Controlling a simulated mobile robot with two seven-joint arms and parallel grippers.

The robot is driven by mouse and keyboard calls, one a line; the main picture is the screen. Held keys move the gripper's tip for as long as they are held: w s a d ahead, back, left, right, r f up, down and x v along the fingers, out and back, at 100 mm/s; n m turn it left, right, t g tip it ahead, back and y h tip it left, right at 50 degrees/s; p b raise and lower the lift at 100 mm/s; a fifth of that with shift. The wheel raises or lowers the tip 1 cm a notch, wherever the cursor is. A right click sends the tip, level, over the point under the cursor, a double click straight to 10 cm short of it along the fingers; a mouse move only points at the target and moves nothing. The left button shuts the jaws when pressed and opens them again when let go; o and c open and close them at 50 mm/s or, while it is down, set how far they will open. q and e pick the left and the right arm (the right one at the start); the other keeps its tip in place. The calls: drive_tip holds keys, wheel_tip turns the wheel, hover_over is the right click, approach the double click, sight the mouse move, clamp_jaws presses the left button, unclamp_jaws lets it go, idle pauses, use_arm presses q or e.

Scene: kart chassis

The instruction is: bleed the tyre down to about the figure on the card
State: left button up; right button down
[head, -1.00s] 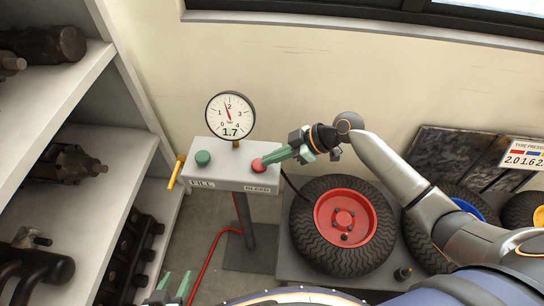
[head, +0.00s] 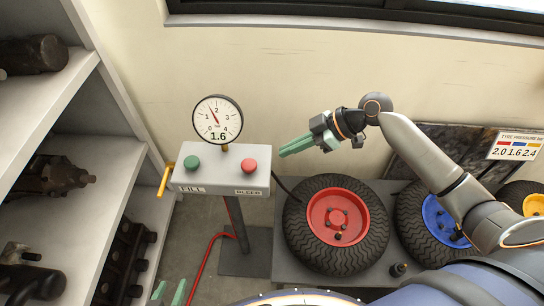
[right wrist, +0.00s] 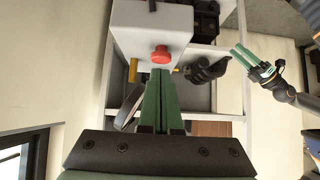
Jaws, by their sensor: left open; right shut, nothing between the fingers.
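The dial gauge (head: 218,119) on the stand reads 1.6 in the head view. Below it, the control box (head: 221,181) has a green button (head: 192,163) over "FILL" and a red button (head: 249,165) over the bleed label. My right gripper (head: 282,152) is shut and empty, just right of the red button and apart from it; its fingers (right wrist: 158,75) also show in the right wrist view. My left gripper (head: 170,292) is open at the bottom edge. The red-hubbed tyre (head: 337,258) lies by the stand. The card (head: 515,147) shows 2.0 red, 1.6 blue, 2.4 yellow.
A blue-hubbed wheel (head: 441,222) and a yellow-hubbed wheel (head: 534,204) lie further right. A shelf (head: 90,150) with dark parts stands at the left. A yellow handle (head: 163,181) sticks out from the box's left side. A red hose (head: 205,262) runs along the floor.

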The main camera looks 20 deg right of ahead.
drive_tip(key=v, duration=0.4)
drive_tip(key=shift+a, duration=0.1)
drive_tip(key=shift+w, duration=0.1)
drive_tip(key=s+a+f+m+t+h+p, duration=0.1)
drive_tip(key=s+f+m+t+h, duration=0.15)
drive_tip(key=f, duration=0.45)
drive_tip(key=s+a+f+m+t+h, duration=0.1)
drive_tip(key=s+a+f+m, duration=0.2)
drive_tip(key=f, duration=0.4)
drive_tip(key=s+f+m+t+h, duration=0.1)
drive_tip(key=s+f+m, duration=0.1)
drive_tip(key=s, duration=0.3)
drive_tip(key=s+a+f+m+t+h+p, duration=0.1)
drive_tip(key=s+f+m+h, duration=0.1)
drive_tip(key=s+m, duration=0.2)
drive_tip(key=shift+s+f+p, duration=0.3)
drive_tip(key=shift+s+f, duration=0.1)
drive_tip(key=shift+s, duration=0.35)
drive_tip(key=shift+d, duration=0.15)
